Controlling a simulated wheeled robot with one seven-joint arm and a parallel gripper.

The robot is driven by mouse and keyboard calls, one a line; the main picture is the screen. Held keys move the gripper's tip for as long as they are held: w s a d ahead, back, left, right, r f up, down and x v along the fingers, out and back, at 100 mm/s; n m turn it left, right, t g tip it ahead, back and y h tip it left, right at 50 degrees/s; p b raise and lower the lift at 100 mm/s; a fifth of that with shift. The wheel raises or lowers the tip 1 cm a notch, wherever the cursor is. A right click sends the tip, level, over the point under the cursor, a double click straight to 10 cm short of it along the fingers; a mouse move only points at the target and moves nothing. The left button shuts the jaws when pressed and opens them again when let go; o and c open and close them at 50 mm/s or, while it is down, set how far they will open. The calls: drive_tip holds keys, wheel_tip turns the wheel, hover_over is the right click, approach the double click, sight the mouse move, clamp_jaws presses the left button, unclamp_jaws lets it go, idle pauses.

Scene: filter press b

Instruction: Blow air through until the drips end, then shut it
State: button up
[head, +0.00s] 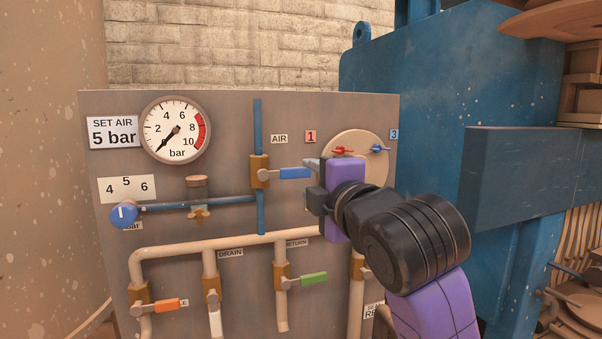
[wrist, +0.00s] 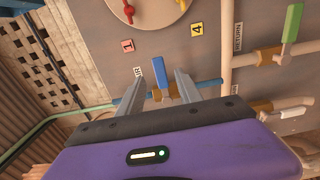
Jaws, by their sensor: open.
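The blue-handled AIR valve (head: 294,173) sits on a vertical blue pipe, its handle sideways across the pipe. My gripper (head: 312,165) is open at the free end of this handle. In the wrist view the blue handle (wrist: 160,72) shows between my two spread fingers, with a gap on each side. The pressure gauge (head: 177,130) needle points low left, near zero. The blue regulator knob (head: 124,214) has its white mark pointing up, towards the 5 on the scale plate (head: 127,189). No drips are visible; the pipe ends are partly out of frame.
Below are an orange-handled valve (head: 165,305), a white-handled drain valve (head: 213,297) and a green-handled return valve (head: 314,279). A round dial (head: 358,145) with red and blue pointers is partly behind my arm. A large blue machine (head: 450,80) stands right of the panel.

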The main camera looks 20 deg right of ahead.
sight(301, 173)
drive_tip(key=w+p, duration=0.1)
drive_tip(key=w, duration=0.6)
drive_tip(key=shift+w, duration=0.1)
clamp_jaws()
idle(1.3)
